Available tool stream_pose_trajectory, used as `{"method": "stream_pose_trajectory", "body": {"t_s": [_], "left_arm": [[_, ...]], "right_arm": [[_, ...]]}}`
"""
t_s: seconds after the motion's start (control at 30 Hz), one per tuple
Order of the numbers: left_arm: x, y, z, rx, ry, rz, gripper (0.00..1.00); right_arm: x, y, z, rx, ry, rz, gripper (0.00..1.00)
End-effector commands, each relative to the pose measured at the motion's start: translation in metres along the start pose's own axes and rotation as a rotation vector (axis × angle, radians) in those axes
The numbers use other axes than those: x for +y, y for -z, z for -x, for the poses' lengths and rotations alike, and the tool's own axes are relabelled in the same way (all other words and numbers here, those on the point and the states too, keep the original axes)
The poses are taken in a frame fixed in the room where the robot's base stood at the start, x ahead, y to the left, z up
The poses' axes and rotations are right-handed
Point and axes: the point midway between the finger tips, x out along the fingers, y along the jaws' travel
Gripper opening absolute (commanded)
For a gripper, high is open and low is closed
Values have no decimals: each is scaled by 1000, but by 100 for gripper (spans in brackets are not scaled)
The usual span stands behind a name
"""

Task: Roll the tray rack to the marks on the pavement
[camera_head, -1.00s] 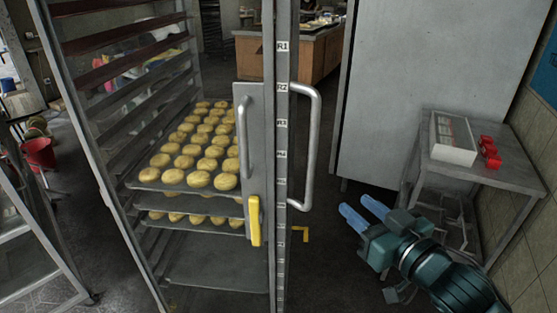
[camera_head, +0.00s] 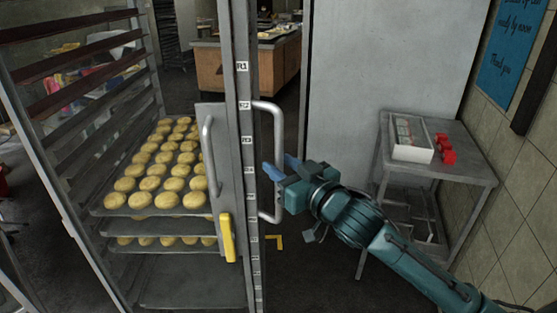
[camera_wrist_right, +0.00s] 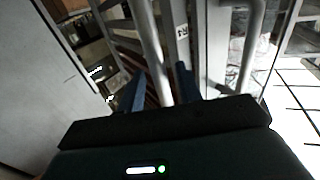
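The tall metal tray rack (camera_head: 244,130) stands in front of me, with trays of round golden buns (camera_head: 165,170) on its shelves. A grey bar handle (camera_head: 278,130) is on its right side; a second handle (camera_head: 209,160) and a yellow latch (camera_head: 228,238) are on the plate facing me. My left gripper is out of view.
A yellow corner mark (camera_head: 276,241) is on the dark floor just right of the rack. A metal side table (camera_head: 455,165) with a white box (camera_head: 411,150) and red items (camera_head: 445,150) stands at the right wall. A large grey panel (camera_head: 385,60) stands behind it. A wooden counter (camera_head: 222,68) is farther back.

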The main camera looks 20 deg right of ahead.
Motion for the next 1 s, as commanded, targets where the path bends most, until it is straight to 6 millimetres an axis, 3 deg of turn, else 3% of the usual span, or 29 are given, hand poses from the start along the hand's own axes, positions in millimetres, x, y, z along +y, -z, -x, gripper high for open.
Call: {"method": "stream_pose_trajectory", "body": {"t_s": [0.2, 0.47, 0.87, 1.0], "left_arm": [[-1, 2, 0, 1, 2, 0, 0], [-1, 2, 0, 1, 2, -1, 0], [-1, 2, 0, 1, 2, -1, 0], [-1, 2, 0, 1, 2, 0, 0]], "right_arm": [[0, 0, -14, 0, 1, -1, 35], [0, 0, -14, 0, 1, 0, 34], [0, 0, -14, 0, 1, 0, 1], [0, 0, -14, 0, 1, 0, 0]]}}
